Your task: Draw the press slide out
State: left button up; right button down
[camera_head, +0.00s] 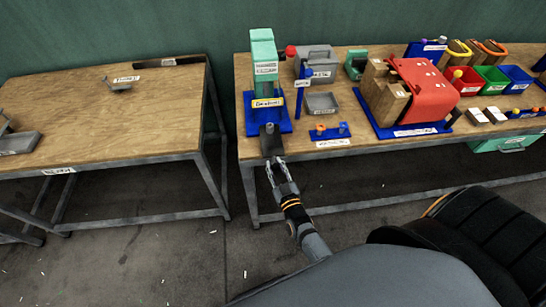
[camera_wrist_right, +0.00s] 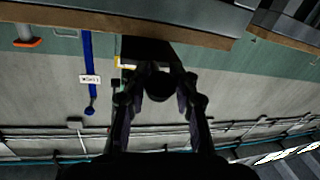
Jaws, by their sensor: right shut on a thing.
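The press stands at the left front corner of the right table, with a teal column (camera_head: 264,62) on a blue base (camera_head: 282,122). Its dark press slide (camera_head: 269,143) sits at the front of the base, by the table's front edge. My right gripper (camera_head: 275,164) reaches up to the slide's front end from below. In the right wrist view its fingers (camera_wrist_right: 160,78) are closed around a dark round knob (camera_wrist_right: 160,88) at the end of the dark slide (camera_wrist_right: 148,50). The knob is mostly hidden in the head view. My left gripper is not in view.
A grey tray (camera_head: 321,102), a small blue rack (camera_head: 331,132) and a red-covered press (camera_head: 428,92) stand right of the press. Coloured bins (camera_head: 491,76) are farther right. The left table (camera_head: 95,100) is mostly bare. Open floor (camera_head: 185,250) lies between and before the tables.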

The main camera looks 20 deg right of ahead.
jog(key=c, duration=1)
grip_release()
jog(key=shift+s, duration=0.2)
jog(key=s, duration=0.8)
jog(key=s+a, duration=0.1)
jog(key=s, duration=0.2)
jog(key=shift+s, duration=0.4)
jog(key=s+d+f+g+y, duration=0.1)
jog(key=s+f+g, duration=0.2)
jog(key=f, duration=0.6)
jog(key=s+f+g, duration=0.3)
jog(key=s+f, duration=0.1)
jog(key=f, duration=0.5)
jog(key=s+d+f+g+y, duration=0.1)
jog(key=s+f+g, duration=0.25)
jog(key=f, duration=0.55)
jog(key=s+d+f+g, duration=0.2)
jog(key=s+f, duration=0.1)
jog(key=s, duration=0.2)
jog(key=s+d+f+g, duration=0.2)
jog(key=s+f+g, duration=0.1)
jog(key=s, duration=0.2)
jog(key=s+d+f+m+g+h, duration=0.1)
jog(key=s+d+f+g, duration=0.1)
jog(key=s+f, duration=0.2)
jog(key=shift+s+d, duration=0.4)
jog(key=shift+s, duration=0.45)
